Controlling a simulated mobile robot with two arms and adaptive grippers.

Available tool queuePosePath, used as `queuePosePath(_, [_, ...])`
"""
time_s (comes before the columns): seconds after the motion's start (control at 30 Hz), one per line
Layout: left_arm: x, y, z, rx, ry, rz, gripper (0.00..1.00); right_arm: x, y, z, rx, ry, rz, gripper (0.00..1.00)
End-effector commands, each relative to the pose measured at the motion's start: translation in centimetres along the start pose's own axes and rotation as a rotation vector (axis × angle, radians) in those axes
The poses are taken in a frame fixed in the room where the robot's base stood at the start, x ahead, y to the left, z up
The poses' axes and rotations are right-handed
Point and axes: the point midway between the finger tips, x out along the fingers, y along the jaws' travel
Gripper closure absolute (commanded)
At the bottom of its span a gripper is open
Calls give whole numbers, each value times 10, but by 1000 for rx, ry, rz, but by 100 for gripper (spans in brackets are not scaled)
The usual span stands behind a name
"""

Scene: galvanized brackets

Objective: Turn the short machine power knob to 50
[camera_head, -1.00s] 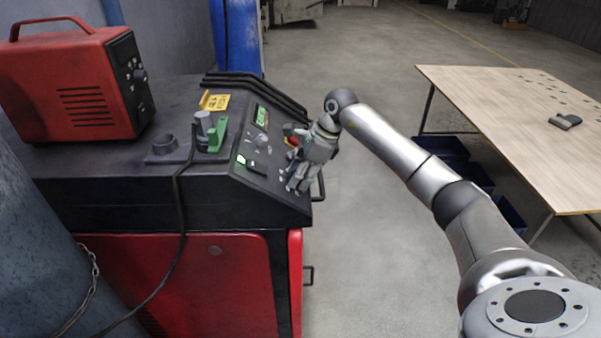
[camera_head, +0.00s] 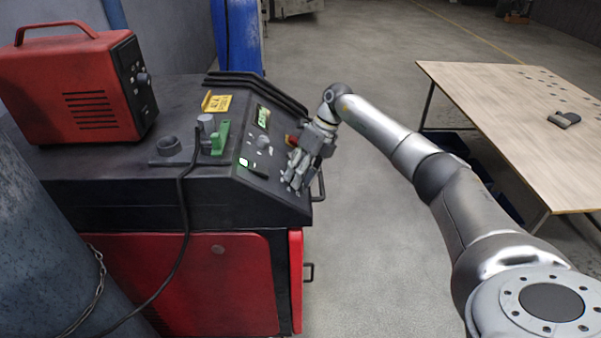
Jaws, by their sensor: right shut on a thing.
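The short machine (camera_head: 190,255) is a black and red cabinet with a sloped control panel on its right side. The panel has a green lit display (camera_head: 263,117), a round grey dial (camera_head: 262,141) and a switch with a green light (camera_head: 245,162). My right gripper (camera_head: 296,184) reaches in from the right, with its fingers down at the panel's lower right part. It is shut on the power knob there, which the fingers hide. I cannot read the knob's setting or the display's digits. My left gripper is not in view.
A red portable unit (camera_head: 75,90) and a green clamp-like part (camera_head: 221,138) stand on the machine's top. A black cable (camera_head: 181,225) hangs down the front. A wooden table (camera_head: 510,115) stands at the right. The floor between is clear.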

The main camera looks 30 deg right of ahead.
Motion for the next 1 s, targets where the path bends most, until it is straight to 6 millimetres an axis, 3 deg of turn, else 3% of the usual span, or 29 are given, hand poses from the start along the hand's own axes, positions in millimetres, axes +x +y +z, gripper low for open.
queuePosePath(0.5, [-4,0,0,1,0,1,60,-3,-1,2,375,27,105,88])
queuePosePath(1.0, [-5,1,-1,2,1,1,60,-2,-2,2,479,38,134,88])
